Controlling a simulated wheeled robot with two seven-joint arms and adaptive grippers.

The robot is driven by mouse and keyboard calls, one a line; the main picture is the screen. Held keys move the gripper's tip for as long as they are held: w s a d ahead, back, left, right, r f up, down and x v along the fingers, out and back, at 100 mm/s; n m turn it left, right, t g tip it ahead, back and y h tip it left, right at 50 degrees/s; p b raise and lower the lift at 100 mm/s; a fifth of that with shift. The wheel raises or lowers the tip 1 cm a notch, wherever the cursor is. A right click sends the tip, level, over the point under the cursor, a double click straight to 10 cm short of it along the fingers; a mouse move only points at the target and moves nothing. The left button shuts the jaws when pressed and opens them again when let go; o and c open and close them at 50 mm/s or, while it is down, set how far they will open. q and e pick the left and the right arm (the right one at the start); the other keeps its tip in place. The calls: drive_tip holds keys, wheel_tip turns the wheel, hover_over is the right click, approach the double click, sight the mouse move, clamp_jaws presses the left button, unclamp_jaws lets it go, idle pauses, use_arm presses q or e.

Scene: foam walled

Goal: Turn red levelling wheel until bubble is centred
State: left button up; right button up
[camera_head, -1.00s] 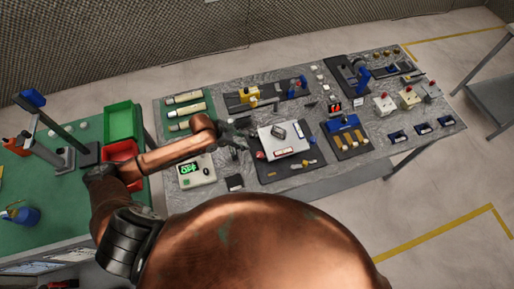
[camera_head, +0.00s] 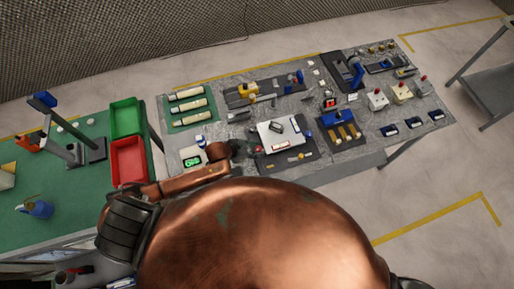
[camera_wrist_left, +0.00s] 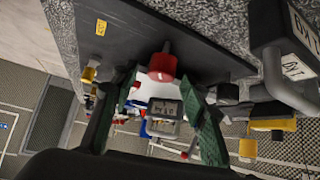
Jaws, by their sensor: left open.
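The white levelling plate (camera_head: 270,137) sits on a dark mat on the grey bench in the head view, with a small dark device (camera_head: 276,125) on top. My left gripper (camera_head: 250,148) is at the plate's left edge. In the left wrist view, the red levelling wheel (camera_wrist_left: 162,66) appears ahead, between the open green-padded fingers (camera_wrist_left: 165,115) and slightly beyond their tips. Contact cannot be told. A grey boxed device (camera_wrist_left: 165,109) shows between the fingers. The bubble cannot be made out. My right gripper is not in view.
A panel with a green display (camera_head: 192,161) lies left of the plate. A blue-topped fixture (camera_head: 338,118) stands to its right. Red (camera_head: 129,160) and green (camera_head: 125,117) bins stand on the left table. A dark block with a handle (camera_wrist_left: 285,50) is at the right of the wrist view.

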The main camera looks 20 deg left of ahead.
use_arm(q)
drive_tip(key=shift+w+d+f, duration=0.15)
drive_tip(key=shift+f, duration=0.1)
drive_tip(key=shift+c, duration=0.5)
clamp_jaws()
drive_tip(key=shift+w+m+g+h+b, duration=0.2)
drive_tip(key=shift+m+g+h+b, duration=0.25)
drive_tip(key=shift+m, duration=0.45)
drive_tip(key=shift+s+m+g+h+b, duration=0.15)
drive_tip(key=shift+m+g+h+b, duration=0.1)
drive_tip(key=shift+m+g+b, duration=0.3)
drive_tip(key=shift+o, duration=0.5)
unclamp_jaws()
